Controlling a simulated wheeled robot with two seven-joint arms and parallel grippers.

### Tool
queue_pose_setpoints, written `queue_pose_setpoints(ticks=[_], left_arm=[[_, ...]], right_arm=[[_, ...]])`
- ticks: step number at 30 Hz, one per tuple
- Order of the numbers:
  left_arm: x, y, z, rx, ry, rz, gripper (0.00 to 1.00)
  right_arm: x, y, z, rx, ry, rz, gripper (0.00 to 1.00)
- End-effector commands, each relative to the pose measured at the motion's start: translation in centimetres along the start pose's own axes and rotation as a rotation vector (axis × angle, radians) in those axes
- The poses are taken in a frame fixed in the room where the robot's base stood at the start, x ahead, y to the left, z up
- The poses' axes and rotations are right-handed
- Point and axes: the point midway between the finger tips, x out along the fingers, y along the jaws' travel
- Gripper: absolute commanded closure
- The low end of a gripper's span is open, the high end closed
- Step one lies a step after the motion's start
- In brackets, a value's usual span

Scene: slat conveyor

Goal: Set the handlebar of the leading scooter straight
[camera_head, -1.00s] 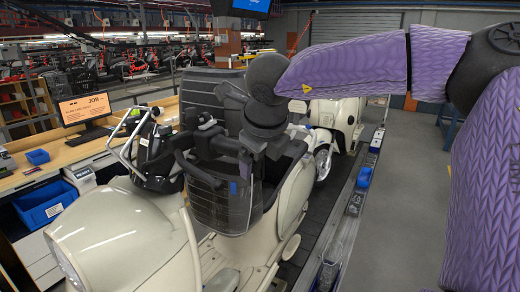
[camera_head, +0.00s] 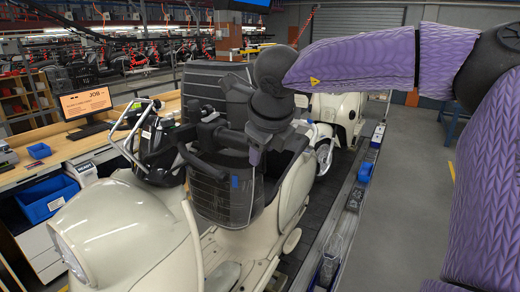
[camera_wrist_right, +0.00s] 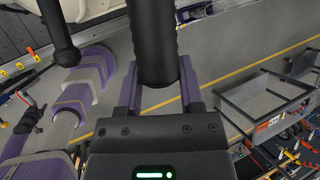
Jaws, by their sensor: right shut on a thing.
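The leading scooter is the large cream one (camera_head: 115,230) in the foreground of the head view. Its dark handlebar area (camera_head: 160,150) shows behind the front body, partly covered by other dark parts, so its exact angle is hard to read. My right gripper (camera_wrist_right: 158,92) is shut on the black handlebar grip (camera_wrist_right: 153,45), which lies between its two fingers in the wrist view. In the head view my right arm comes in from the right, and its dark wrist hangs over the scooter, hiding part of the handlebar. My left gripper is not in view.
Another cream scooter (camera_head: 335,112) stands behind on the conveyor. A rail (camera_head: 345,215) with blue parts runs along the right side. A workbench with a monitor (camera_head: 87,102) and a blue bin (camera_head: 47,198) stands at the left. Grey floor (camera_head: 405,185) beyond the rail is clear.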

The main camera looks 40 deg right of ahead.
Motion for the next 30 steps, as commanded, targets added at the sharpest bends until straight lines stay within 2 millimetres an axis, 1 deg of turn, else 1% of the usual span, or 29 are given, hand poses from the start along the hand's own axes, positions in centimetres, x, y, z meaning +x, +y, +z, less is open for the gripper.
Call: queue_pose_setpoints(ticks=[3, 12, 25, 30], left_arm=[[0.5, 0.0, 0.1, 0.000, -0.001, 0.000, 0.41], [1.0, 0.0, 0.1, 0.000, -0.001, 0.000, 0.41], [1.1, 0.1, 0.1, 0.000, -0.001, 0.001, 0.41], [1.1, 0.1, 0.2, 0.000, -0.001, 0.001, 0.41]], right_arm=[[0.8, -0.6, -0.5, -0.013, -0.015, 0.009, 1.00], [2.1, -2.0, -1.2, -0.048, -0.053, 0.030, 1.00], [2.5, -2.4, -1.4, -0.059, -0.062, 0.035, 1.00], [3.2, -3.1, -1.7, -0.077, -0.085, 0.048, 1.00]])
